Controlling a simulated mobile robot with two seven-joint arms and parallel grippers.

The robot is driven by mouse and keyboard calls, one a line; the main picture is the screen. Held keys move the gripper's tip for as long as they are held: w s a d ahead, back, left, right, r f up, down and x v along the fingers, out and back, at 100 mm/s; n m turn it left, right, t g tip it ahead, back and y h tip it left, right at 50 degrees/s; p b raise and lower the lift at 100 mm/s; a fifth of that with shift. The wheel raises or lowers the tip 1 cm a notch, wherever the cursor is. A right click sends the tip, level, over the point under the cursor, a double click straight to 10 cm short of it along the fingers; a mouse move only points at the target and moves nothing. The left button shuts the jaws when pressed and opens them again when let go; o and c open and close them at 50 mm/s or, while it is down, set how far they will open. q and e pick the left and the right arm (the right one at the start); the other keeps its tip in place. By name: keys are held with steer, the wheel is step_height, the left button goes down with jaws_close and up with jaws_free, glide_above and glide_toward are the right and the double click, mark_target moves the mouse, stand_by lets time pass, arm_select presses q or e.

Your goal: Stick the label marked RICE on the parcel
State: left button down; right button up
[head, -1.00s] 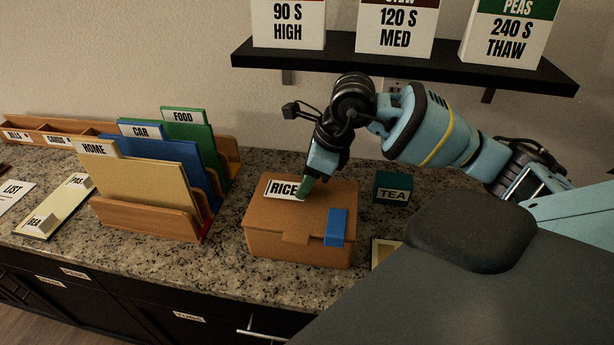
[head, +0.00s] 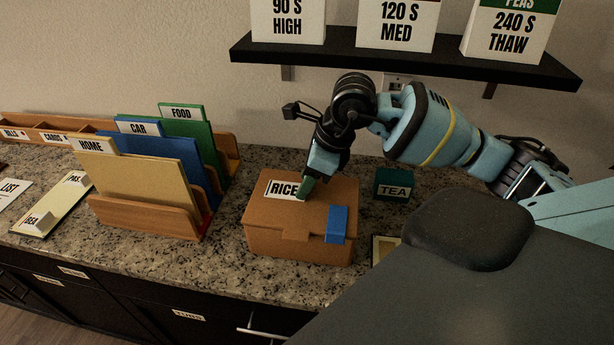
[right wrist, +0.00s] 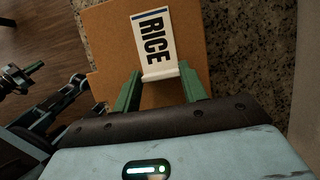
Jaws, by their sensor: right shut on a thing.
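The RICE label (head: 282,189) is a white card with black letters. It lies at or just over the top of the brown parcel (head: 272,240), toward the back left of the lid; I cannot tell whether it touches all over. My right gripper (head: 305,188) is over the parcel's top and shut on the label's end. The right wrist view shows the label (right wrist: 154,38) between the green fingers (right wrist: 160,88), its near end raised like a tab, with the parcel's lid (right wrist: 105,45) beneath.
A blue strip (head: 336,225) is on the parcel's front right. A green TEA box (head: 393,186) stands to its right. A wooden file holder (head: 150,216) with folders stands to its left. A black shelf (head: 400,62) with label cards hangs above.

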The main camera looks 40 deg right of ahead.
steer(key=o, duration=1)
steer(key=shift+o, duration=0.2)
arm_select(q)
steer(key=shift+t, duration=0.5)
steer(key=w+r+p, duration=0.1)
steer(key=r, duration=0.1)
steer(key=w+r+p, duration=0.1)
steer(key=w+r, duration=0.1)
steer(key=shift+w+r+p, duration=0.2)
steer(key=shift+p, duration=0.1)
arm_select(e)
step_height(320, 180, up, 6)
